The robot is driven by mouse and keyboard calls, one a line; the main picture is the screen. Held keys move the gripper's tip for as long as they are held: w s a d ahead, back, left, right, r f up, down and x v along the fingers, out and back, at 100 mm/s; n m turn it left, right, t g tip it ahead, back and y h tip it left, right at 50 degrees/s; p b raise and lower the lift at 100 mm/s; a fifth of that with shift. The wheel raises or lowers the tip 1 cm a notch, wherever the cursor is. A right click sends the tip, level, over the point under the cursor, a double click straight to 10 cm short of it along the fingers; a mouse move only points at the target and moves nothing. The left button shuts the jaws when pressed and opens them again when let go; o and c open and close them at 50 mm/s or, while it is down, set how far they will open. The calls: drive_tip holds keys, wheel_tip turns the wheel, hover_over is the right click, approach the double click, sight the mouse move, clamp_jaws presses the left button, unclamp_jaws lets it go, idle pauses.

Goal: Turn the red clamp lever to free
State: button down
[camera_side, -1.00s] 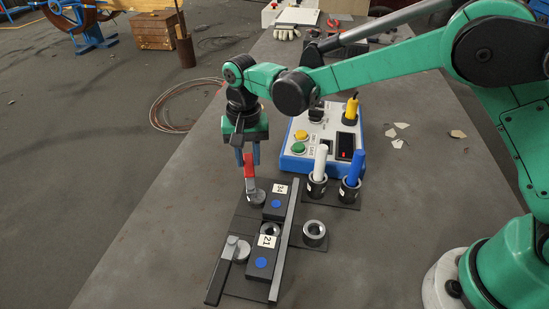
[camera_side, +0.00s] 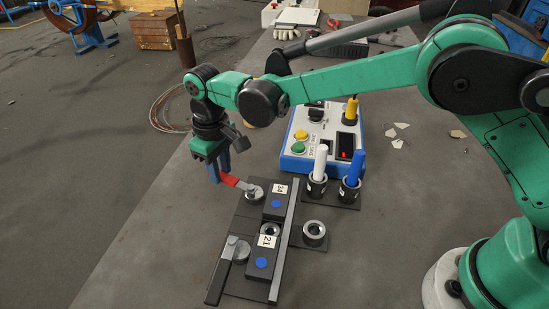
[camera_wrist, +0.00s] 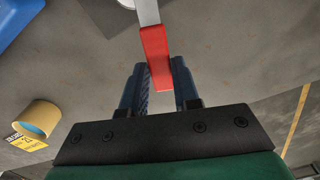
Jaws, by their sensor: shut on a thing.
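The red clamp lever (camera_side: 231,180) points left and slightly away from its round grey pivot (camera_side: 254,193) at the far end of the black fixture (camera_side: 243,213). My gripper (camera_side: 219,176) is at the lever's outer end, fingers pointing down. In the wrist view the red lever end (camera_wrist: 156,58) lies between my two blue fingers (camera_wrist: 160,88), and my gripper is shut on it. A second lever, dark grey (camera_side: 220,272), sits at the near end of the fixture and points toward the front.
Blocks marked 34 (camera_side: 277,203) and 21 (camera_side: 262,260) lie beside a long bar (camera_side: 285,240). A grey ring (camera_side: 314,233) stands to their right. White (camera_side: 320,165) and blue (camera_side: 354,170) handles stand in holders by the control box (camera_side: 298,163). The table left of the fixture is clear.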

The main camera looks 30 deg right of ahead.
drive_tip(key=shift+s+a+n, duration=0.3)
drive_tip(key=shift+a+n, duration=0.1)
drive_tip(key=shift+n, duration=0.45)
drive_tip(key=shift+s+a+n, duration=0.3)
drive_tip(key=shift+a+n, duration=0.05)
drive_tip(key=shift+n, duration=0.5)
drive_tip(key=c, duration=0.6)
unclamp_jaws()
drive_tip(key=shift+c, duration=0.2)
drive_tip(key=shift+r, duration=2.8)
